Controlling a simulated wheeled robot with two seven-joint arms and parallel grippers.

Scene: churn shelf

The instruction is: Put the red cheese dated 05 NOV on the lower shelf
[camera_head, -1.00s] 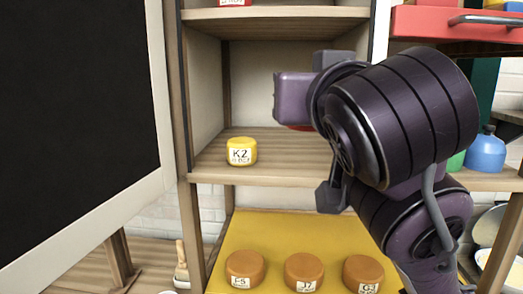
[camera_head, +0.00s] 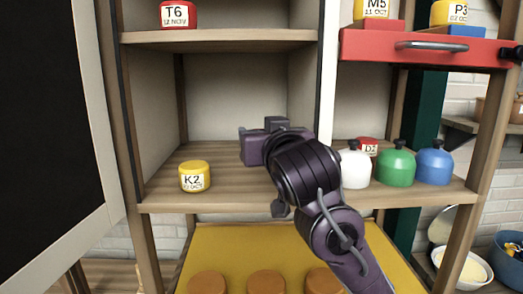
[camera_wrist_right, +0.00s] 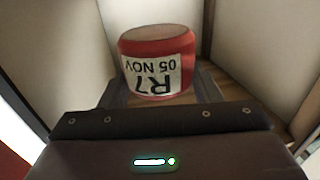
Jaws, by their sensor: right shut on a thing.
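The red cheese (camera_wrist_right: 180,47) shows in the right wrist view with a white label reading R7, 05 NOV, upside down in that picture. My right gripper (camera_wrist_right: 160,92) is shut on it, with grey fingers at its sides. In the head view my right gripper (camera_head: 265,145) is inside the shelf bay below the T6 shelf, right of the yellow K2 cheese (camera_head: 194,176). The cheese I hold is hidden there. I cannot tell whether it touches the wooden lower shelf (camera_head: 230,192). My left gripper is out of view.
A red T6 cheese (camera_head: 178,14) stands on the upper shelf (camera_head: 225,40). White (camera_head: 355,170), green (camera_head: 396,167) and blue (camera_head: 434,167) containers and a red cheese (camera_head: 368,146) stand to the right. Brown cheeses (camera_head: 266,283) sit on a yellow board (camera_head: 225,250) below.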

